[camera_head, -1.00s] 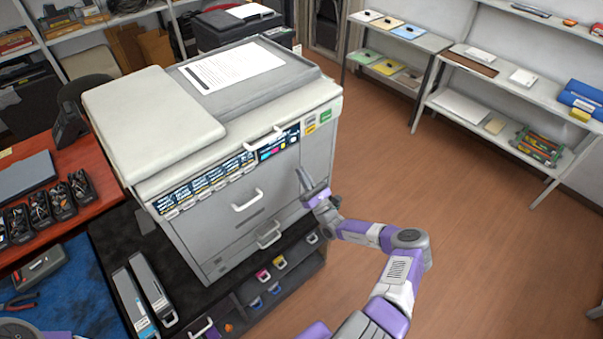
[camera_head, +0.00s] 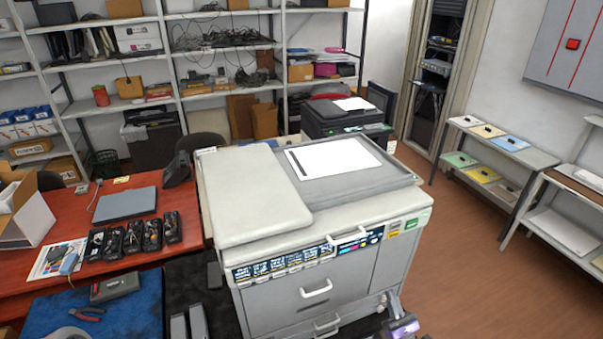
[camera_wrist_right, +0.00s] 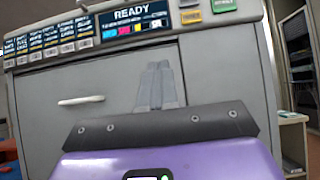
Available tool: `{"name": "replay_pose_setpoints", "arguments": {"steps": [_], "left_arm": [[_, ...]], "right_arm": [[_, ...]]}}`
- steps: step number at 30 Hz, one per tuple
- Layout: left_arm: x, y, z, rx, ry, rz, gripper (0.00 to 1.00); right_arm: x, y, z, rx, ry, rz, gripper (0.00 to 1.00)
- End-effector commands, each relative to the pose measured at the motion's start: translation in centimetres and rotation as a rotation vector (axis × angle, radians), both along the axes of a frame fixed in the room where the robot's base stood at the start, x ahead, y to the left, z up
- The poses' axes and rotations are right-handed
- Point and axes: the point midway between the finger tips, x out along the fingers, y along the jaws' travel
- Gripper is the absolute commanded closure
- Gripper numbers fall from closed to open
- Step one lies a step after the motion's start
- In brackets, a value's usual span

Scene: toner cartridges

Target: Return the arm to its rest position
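My right gripper (camera_head: 393,299) is at the bottom of the head view, low in front of the right part of the large grey printer (camera_head: 262,195). In the right wrist view, its two grey fingers (camera_wrist_right: 157,66) are close together with nothing between them. They point up at the printer's front panel (camera_wrist_right: 222,70), below the display reading READY (camera_wrist_right: 135,25). I cannot tell whether they touch the panel. Most of the right arm is cut off below the head view. A rounded grey part of my left arm shows at the bottom left; the left gripper is not visible.
A red table (camera_head: 30,285) with several black items is at the left, beside a blue mat (camera_head: 135,312) with pliers (camera_head: 87,314). Two toner cartridges (camera_head: 198,322) stand at the bottom. Low shelves (camera_head: 540,158) are at the right. The brown floor (camera_head: 450,260) between is clear.

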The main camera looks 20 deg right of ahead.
Motion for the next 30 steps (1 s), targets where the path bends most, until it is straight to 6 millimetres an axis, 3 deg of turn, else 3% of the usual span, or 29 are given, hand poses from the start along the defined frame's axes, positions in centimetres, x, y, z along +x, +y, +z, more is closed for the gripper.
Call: {"name": "replay_pose_setpoints", "arguments": {"steps": [2, 5, 8, 11, 14, 18, 22, 25, 27, 30], "left_arm": [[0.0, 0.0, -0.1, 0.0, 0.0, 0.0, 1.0], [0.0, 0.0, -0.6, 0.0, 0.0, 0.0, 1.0], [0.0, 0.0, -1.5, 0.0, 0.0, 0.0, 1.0], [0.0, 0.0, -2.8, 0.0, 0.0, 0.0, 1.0], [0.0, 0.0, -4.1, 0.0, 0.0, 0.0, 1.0], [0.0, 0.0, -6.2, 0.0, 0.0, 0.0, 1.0], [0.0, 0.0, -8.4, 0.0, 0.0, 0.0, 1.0], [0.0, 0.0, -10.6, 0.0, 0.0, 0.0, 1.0], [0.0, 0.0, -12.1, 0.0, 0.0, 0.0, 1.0], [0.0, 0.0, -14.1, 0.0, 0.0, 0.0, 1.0]], "right_arm": [[0.2, 0.3, -0.1, -0.003, 0.004, 0.009, 1.0], [1.0, 2.6, -0.7, -0.026, 0.031, 0.077, 1.0], [2.3, 7.5, -2.2, -0.083, 0.093, 0.219, 1.0], [3.0, 14.6, -4.6, -0.185, 0.178, 0.418, 1.0], [2.0, 21.8, -7.5, -0.319, 0.266, 0.624, 1.0], [-2.0, 30.5, -12.6, -0.57, 0.372, 0.904, 1.0], [-8.0, 36.1, -18.4, -0.893, 0.444, 1.145, 1.0], [-13.3, 37.7, -23.6, -1.229, 0.459, 1.298, 1.0], [-16.1, 37.3, -26.8, -1.482, 0.437, 1.357, 1.0], [-18.3, 35.6, -30.1, -1.829, 0.352, 1.369, 1.0]]}}
